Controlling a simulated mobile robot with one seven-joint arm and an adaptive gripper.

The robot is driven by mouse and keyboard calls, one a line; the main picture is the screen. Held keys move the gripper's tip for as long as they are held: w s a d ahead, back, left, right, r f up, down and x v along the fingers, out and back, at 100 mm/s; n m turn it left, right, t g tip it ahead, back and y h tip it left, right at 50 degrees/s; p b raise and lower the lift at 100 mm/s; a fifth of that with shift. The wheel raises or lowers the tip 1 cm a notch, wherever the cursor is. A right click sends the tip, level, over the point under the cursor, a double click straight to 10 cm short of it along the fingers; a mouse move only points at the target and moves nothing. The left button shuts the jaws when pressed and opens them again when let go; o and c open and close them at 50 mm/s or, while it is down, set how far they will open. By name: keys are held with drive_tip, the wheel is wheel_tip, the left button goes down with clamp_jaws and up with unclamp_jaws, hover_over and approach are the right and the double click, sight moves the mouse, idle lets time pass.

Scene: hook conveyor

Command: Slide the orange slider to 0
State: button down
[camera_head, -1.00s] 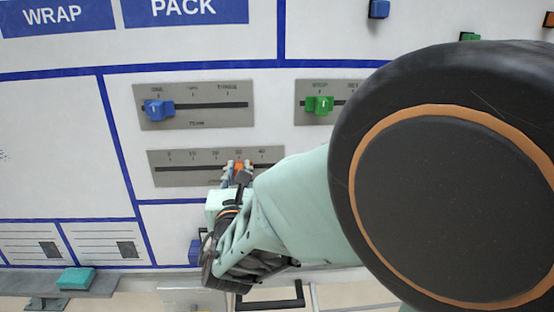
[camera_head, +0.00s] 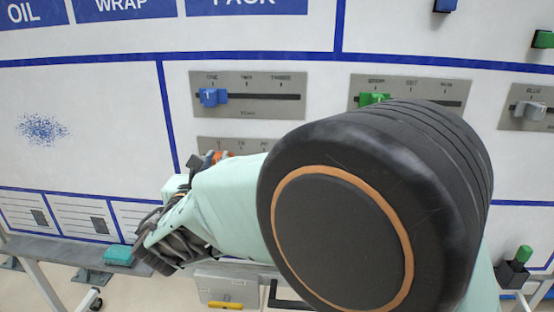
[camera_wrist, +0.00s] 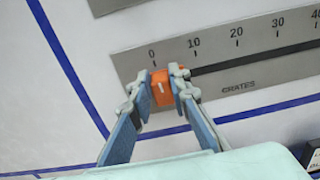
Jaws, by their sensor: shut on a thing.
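The orange slider (camera_wrist: 165,88) sits at the left end of the slot on the grey CRATES scale plate (camera_wrist: 235,92), just below the 0 mark and far left of 10. In the wrist view my gripper (camera_wrist: 160,76) is shut on it, one finger at each side. In the head view, a bit of the orange slider (camera_head: 221,155) shows beside my gripper (camera_head: 207,160). My arm hides most of the scale plate (camera_head: 215,143) there.
Above are a blue slider (camera_head: 212,97) and a green slider (camera_head: 373,99) on their own plates. A grey slider (camera_head: 529,110) is at the right. A teal block (camera_head: 118,256) lies on the ledge at lower left.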

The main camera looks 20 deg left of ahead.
drive_tip(key=shift+s+a, duration=0.15)
drive_tip(key=shift+a, duration=0.25)
drive_tip(key=shift+r, duration=0.1)
drive_tip(key=c, duration=1.8)
unclamp_jaws()
drive_tip(key=shift+a, duration=0.15)
drive_tip(key=v, duration=1.2)
